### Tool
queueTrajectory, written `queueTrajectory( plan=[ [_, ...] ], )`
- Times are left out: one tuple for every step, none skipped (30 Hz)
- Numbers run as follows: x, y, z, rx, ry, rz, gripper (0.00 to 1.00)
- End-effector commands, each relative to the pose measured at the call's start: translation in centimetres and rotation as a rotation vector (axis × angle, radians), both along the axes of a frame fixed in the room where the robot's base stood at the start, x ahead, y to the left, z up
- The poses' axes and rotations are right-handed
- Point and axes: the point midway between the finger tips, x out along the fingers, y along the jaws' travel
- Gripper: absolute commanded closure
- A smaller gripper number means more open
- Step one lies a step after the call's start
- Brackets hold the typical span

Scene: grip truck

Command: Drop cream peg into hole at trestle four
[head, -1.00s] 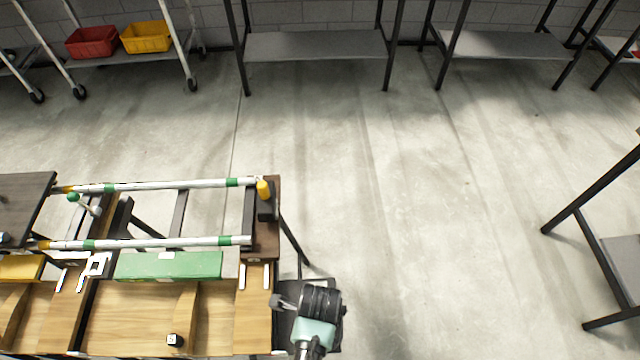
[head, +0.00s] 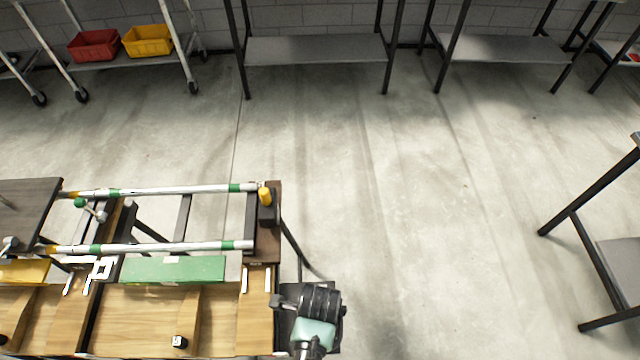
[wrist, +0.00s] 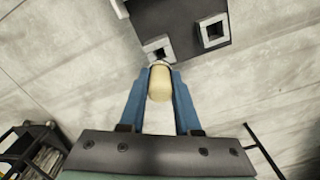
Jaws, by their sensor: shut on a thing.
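In the wrist view, my gripper (wrist: 160,72) has its blue fingers shut on a cream peg (wrist: 160,86). The peg's far end overlaps the near rim of a square-rimmed hole (wrist: 158,50) in a dark block (wrist: 183,18). I cannot tell whether the peg touches the rim or is above it. A second square-rimmed hole (wrist: 213,31) lies to the right.
A yellow peg (head: 265,196) stands at the rails' right end. A dark-legged table (head: 622,262) is at right. Bare floor (head: 430,210) lies between.

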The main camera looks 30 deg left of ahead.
Motion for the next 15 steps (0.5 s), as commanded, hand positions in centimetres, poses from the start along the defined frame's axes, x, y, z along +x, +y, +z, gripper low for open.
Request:
queueTrajectory(
  plan=[
    [0.0, 0.0, 0.1, 0.0, -0.001, 0.0, 0.99],
    [0.0, 0.0, 0.1, 0.0, -0.001, 0.0, 0.99],
    [0.0, 0.0, 0.2, 0.0, -0.001, 0.0, 0.99],
    [0.0, 0.0, 0.3, 0.0, -0.001, 0.0, 0.99],
    [0.0, 0.0, 0.5, 0.0, -0.001, 0.0, 0.99],
    [0.0, 0.0, 0.7, 0.0, -0.001, 0.0, 0.99],
    [0.0, 0.0, 0.8, 0.0, -0.001, 0.0, 0.99],
    [0.0, 0.0, 1.0, 0.0, -0.001, 0.0, 0.99],
    [0.0, 0.0, 1.3, 0.0, -0.001, 0.0, 0.99],
    [0.0, 0.0, 1.5, 0.0, -0.001, 0.0, 0.99],
    [0.0, 0.0, 1.7, 0.0, -0.001, 0.0, 0.99],
    [0.0, 0.0, 1.9, 0.0, -0.001, 0.0, 0.99],
    [0.0, 0.0, 2.1, 0.0, 0.0, 0.0, 0.99],
    [0.0, 0.0, 2.2, 0.0, 0.0, 0.0, 0.99],
    [0.0, 0.0, 2.4, 0.0, 0.0, 0.0, 0.99]
  ],
)
